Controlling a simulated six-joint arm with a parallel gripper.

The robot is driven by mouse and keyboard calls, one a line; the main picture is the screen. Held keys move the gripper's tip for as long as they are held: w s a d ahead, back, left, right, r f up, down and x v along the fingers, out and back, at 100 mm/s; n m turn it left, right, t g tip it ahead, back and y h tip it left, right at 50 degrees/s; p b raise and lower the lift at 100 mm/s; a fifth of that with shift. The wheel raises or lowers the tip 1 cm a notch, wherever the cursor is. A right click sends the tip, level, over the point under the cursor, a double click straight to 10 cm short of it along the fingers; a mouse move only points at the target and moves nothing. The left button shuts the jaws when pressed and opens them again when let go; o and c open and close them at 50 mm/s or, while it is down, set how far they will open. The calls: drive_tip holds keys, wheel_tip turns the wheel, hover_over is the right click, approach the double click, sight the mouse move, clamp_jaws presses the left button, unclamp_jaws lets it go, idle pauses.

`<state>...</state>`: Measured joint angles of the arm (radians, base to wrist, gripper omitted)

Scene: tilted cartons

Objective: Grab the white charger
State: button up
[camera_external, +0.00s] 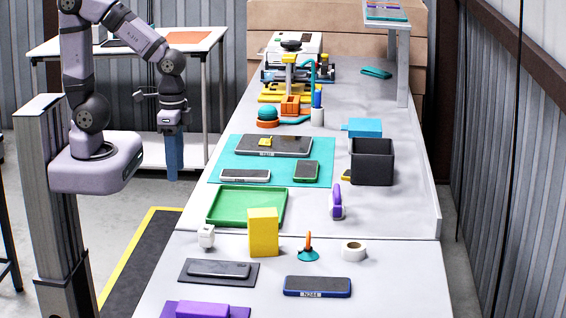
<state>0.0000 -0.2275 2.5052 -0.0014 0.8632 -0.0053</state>
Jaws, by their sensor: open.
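The white charger (206,237) is a small white block near the left edge of the near bench, just in front of the green tray and left of the yellow box. My gripper (173,160) hangs off the bench's left side, above the floor and further back than the charger. It is well apart from the charger. The jaws are open and I see nothing held in them; their detail is small in this view.
A yellow box (263,233) stands right of the charger, and a green tray (281,206) lies behind it. A phone on a dark pad (188,272) lies in front. A suction cup (308,252), tape roll (353,250) and blue phone (317,287) sit further right.

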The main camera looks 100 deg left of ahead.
drive_tip(key=r, duration=0.1)
drive_tip(key=n+h+b, duration=0.6)
drive_tip(key=n+h, duration=0.8)
drive_tip(key=n, duration=0.3)
hover_over(205, 231)
drive_tip(key=a, duration=0.4)
drive_tip(key=shift+g, duration=0.5)
drive_tip(key=f, duration=1.4)
drive_tip(key=shift+w+d+f, duration=0.15)
drive_tip(key=shift+w, duration=0.1)
drive_tip(key=shift+f, duration=0.2)
drive_tip(key=shift+s+d+f+y+p, duration=0.1)
drive_tip(key=shift+d+f+y+p, duration=0.15)
drive_tip(key=shift+d, duration=0.25)
drive_tip(key=shift+d+f+y+p, duration=0.1)
drive_tip(key=shift+d+f+p, duration=0.05)
drive_tip(key=shift+d+p, duration=0.3)
drive_tip(key=shift+s+d+f+p, duration=0.15)
drive_tip(key=shift+d+p, duration=0.15)
drive_tip(key=shift+d, duration=0.15)
drive_tip(key=shift+p+x, duration=1.05)
drive_tip(key=shift+x, duration=1.15)
drive_tip(key=shift+a+f, duration=0.1)
drive_tip(key=shift+f, duration=0.05)
